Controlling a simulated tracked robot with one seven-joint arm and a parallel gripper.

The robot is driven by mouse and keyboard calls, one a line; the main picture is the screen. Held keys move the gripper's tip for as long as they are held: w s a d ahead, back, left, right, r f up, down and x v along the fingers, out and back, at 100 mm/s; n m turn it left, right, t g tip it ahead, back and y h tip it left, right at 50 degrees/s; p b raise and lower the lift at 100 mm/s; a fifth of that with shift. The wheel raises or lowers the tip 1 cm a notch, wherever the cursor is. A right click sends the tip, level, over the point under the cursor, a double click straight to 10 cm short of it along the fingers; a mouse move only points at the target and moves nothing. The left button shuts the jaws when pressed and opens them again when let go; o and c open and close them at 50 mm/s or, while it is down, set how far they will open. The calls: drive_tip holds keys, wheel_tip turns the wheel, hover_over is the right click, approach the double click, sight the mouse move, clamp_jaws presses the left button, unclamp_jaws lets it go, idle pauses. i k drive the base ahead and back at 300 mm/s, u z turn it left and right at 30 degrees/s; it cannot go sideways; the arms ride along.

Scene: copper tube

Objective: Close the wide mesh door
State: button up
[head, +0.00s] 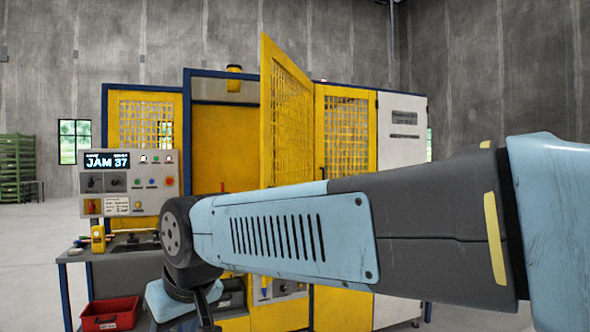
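The wide mesh door (288,107) is a yellow-framed panel with yellow mesh on the machine's front. It stands swung open, with its taller left edge out towards me and its right edge at the machine. To its left the machine's opening (222,145) is uncovered, with yellow surfaces inside. My arm crosses in front from the right and hides the door's lower part.
A control panel (125,183) reading "JAM 37" stands left of the opening, above a bench with a yellow item (98,238) on it. A red bin (110,314) sits below. Another mesh panel (346,135) and a white cabinet (403,150) stand right. Floor at far left is open.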

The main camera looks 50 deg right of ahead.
sight(270, 50)
drive_tip(key=z, duration=0.4)
drive_tip(key=k, duration=0.1)
drive_tip(key=z, duration=1.05)
drive_tip(key=i, duration=1)
drive_tip(key=u, duration=0.45)
drive_tip(key=k, duration=0.95)
